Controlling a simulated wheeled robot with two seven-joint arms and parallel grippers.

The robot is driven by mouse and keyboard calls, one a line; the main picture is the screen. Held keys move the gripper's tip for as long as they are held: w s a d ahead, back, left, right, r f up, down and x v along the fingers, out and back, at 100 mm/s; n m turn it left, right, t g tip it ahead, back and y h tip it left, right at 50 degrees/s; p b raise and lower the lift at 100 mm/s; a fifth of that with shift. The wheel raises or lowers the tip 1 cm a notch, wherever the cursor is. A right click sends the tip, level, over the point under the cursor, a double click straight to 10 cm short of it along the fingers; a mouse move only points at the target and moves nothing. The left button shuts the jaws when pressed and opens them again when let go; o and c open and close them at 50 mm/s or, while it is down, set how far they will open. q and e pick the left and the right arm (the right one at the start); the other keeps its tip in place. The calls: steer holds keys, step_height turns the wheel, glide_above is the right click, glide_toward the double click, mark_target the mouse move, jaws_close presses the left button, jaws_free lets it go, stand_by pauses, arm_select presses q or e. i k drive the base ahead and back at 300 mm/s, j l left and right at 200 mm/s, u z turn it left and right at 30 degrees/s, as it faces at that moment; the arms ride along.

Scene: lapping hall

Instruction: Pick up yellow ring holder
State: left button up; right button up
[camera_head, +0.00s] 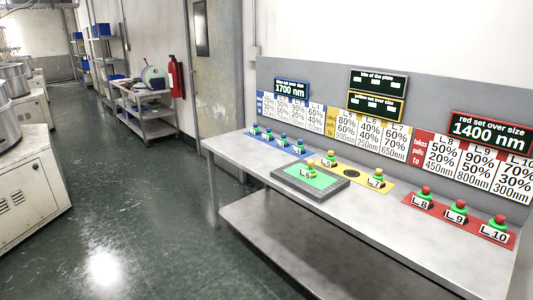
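Three yellow-topped holders with green bases and white labels show on the bench. One (376,179) labelled L.7 stands upright on the yellow mat (392,187). Another (330,158), its label hard to read, stands further left at the mat's far end. The third (309,168), apparently labelled L.6, stands on the green top of a grey plate block (332,190) in front of the mat. A dark, empty round spot (351,172) lies on the mat between the two holders there. Neither of my grippers is in view.
The grey bench (236,147) runs along the wall. Several blue-topped holders stand on a blue mat at left; three red-topped ones stand on a red mat (444,222) at right. Signs line the back panel. A cart (150,115) stands beyond; the green floor (130,230) at left is clear.

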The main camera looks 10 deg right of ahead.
mark_target(309, 172)
steer(key=i+j+z, duration=0.15)
steer(key=i, duration=1.15)
steer(key=i+z, duration=0.4)
steer(key=i+j+z, duration=0.15)
steer(key=z, duration=0.25)
steer(key=i+j+z, duration=0.45)
steer(key=z, duration=0.25)
steer(key=i+j+z, duration=0.15)
steer(key=z, duration=0.15)
steer(key=i+j+z, duration=0.2)
steer(key=z, duration=0.15)
steer(key=i, duration=0.1)
